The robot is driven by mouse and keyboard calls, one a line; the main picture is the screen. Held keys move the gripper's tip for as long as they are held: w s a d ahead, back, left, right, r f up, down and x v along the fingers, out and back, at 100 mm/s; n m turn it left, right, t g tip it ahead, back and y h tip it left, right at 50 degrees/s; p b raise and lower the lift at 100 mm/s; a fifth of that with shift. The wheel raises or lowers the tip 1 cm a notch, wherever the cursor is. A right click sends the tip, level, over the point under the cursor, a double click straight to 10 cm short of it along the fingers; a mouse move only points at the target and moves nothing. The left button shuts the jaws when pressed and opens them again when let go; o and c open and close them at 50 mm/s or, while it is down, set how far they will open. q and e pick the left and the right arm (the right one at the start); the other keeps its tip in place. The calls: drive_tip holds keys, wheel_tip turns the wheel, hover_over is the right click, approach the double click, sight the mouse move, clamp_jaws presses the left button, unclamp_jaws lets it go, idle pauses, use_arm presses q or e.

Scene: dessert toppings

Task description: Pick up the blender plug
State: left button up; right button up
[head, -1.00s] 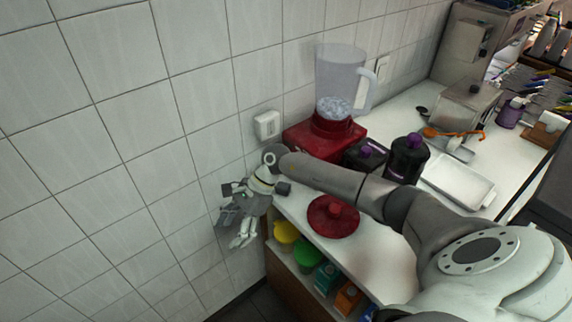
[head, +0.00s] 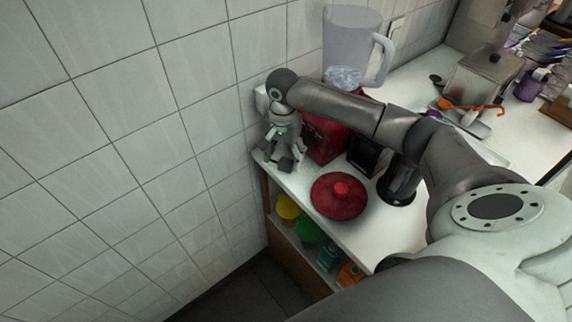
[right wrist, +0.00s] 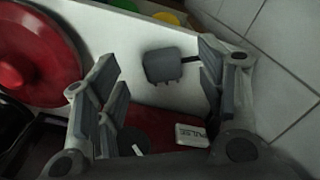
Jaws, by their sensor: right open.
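The blender plug is a small dark grey block (right wrist: 163,66) with a short dark piece on its right side. It lies on the white counter near its end, and it also shows in the head view (head: 286,165). My right gripper (head: 284,152) points down over it, close to the wall. In the right wrist view its open fingers (right wrist: 160,72) stand on either side of the plug, with a gap on both sides. The blender (head: 350,50) has a clear jug on a red base (head: 325,138), beside my gripper. My left gripper is out of view.
A tiled wall (head: 130,130) rises close beside my gripper. A red lid (head: 340,195) and a dark bottle (head: 398,188) stand on the counter (head: 385,235). My right arm passes over the counter, partly hiding the blender. Yellow and green tubs sit on the shelf below.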

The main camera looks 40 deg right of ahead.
sight(284, 164)
drive_tip(key=f+b, duration=0.2)
drive_tip(key=f, duration=0.2)
drive_tip(key=shift+d, duration=0.2)
drive_tip(key=shift+w+d+f, duration=0.1)
drive_tip(key=shift+w+f, duration=0.05)
drive_tip(key=shift+f, duration=0.3)
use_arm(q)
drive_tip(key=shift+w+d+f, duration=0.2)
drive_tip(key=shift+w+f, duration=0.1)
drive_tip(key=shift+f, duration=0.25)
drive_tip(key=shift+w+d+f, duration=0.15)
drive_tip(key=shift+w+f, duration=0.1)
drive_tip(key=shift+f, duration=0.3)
use_arm(e)
drive_tip(key=shift+r, duration=0.1)
drive_tip(key=shift+c, duration=1.3)
drive_tip(key=c, duration=0.9)
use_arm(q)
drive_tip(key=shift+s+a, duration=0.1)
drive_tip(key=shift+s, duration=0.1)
use_arm(e)
drive_tip(key=shift+r, duration=0.1)
